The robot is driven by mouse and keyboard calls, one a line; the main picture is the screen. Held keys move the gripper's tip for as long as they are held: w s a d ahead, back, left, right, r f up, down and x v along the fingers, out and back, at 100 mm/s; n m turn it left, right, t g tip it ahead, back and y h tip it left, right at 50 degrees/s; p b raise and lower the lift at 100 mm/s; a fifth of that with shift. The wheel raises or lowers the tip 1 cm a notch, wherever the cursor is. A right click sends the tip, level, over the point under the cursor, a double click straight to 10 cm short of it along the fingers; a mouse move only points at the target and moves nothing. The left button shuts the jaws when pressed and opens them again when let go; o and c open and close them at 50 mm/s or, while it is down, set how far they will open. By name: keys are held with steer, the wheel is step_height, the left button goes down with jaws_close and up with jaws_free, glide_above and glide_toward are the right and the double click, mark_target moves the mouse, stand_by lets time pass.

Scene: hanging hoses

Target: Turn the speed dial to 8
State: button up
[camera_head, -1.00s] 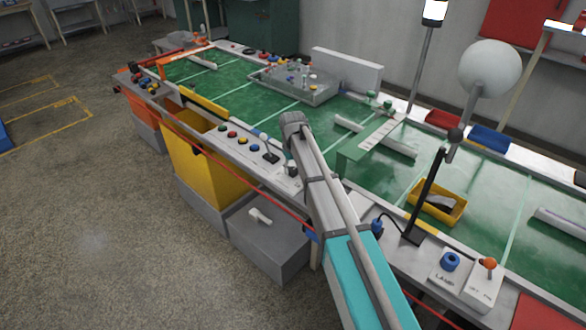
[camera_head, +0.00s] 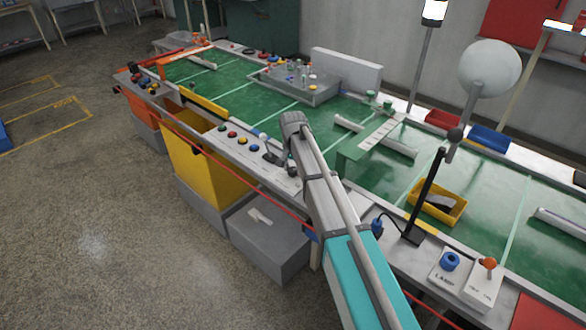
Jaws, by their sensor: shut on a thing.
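My arm reaches from the bottom right to the front rail of the green-topped bench, its bent end above the control strip. My gripper (camera_head: 290,164) is small and dark at the arm's left side, mostly hidden by the arm. It is down at the strip, shut on what appears to be the speed dial. The dial's face, pointer and numbers cannot be made out. A small dark control (camera_head: 272,156) stands just left of the gripper. Left of it is a row of coloured push buttons (camera_head: 231,134).
A yellow bin (camera_head: 205,175) and grey boxes stand below the front edge. Right of my arm are a black lamp post (camera_head: 428,195), a yellow tray (camera_head: 437,203), a blue LAMP knob (camera_head: 449,261) and an orange-topped lever (camera_head: 488,263). A green bridge (camera_head: 372,140) stands behind.

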steer(key=shift+s+m, duration=0.15)
steer(key=shift+m, duration=0.35)
steer(key=o, duration=1.1)
steer(key=shift+o, duration=0.2)
steer(key=shift+n, duration=0.4)
